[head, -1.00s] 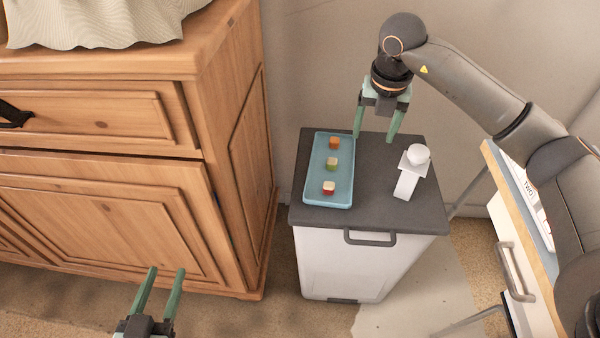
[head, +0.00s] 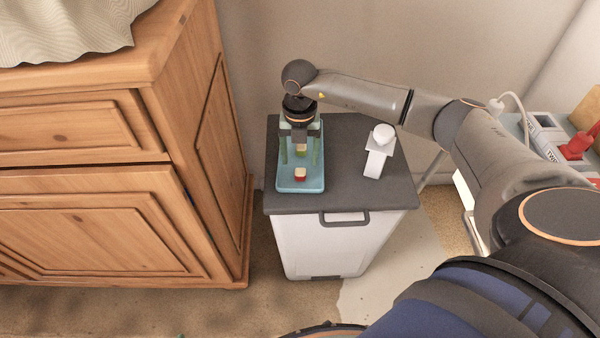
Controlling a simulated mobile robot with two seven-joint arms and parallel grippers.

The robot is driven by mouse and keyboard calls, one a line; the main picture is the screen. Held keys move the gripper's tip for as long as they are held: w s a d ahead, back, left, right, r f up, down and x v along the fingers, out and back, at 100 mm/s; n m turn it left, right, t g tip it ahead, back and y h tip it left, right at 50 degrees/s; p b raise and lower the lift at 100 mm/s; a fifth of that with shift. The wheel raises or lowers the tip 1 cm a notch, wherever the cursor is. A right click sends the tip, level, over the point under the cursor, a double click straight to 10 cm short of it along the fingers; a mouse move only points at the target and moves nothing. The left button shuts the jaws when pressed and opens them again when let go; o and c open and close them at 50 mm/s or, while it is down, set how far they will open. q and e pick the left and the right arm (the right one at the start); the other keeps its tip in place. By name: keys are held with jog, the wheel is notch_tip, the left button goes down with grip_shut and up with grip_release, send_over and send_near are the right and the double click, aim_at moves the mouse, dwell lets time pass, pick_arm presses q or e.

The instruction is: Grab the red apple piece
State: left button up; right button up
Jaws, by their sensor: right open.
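The red apple piece (head: 300,177) is a small cube with a pale top and red side. It sits near the front end of the blue tray (head: 299,187) on the grey bin lid. My right gripper (head: 300,163) is open above the tray, pointing down, its green fingers apart. The red piece shows just in front of the fingers; I cannot tell their height above the tray. Another pale-topped piece (head: 300,149) shows between the fingers. The orange piece at the back is hidden by the gripper. My left gripper is not in view.
A white object with a round top (head: 380,150) stands on the right of the bin lid (head: 345,190). A wooden dresser (head: 110,180) is at the left, close to the bin. A wall is behind. A shelf with red items (head: 575,148) is at the right.

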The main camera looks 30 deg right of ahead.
aim_at(300, 169)
notch_tip(300, 169, down, 5)
jog(key=shift+d+f+b, duration=0.1)
jog(key=shift+d+b, duration=0.05)
jog(key=shift+b, duration=0.3)
grip_shut()
dwell(0.3)
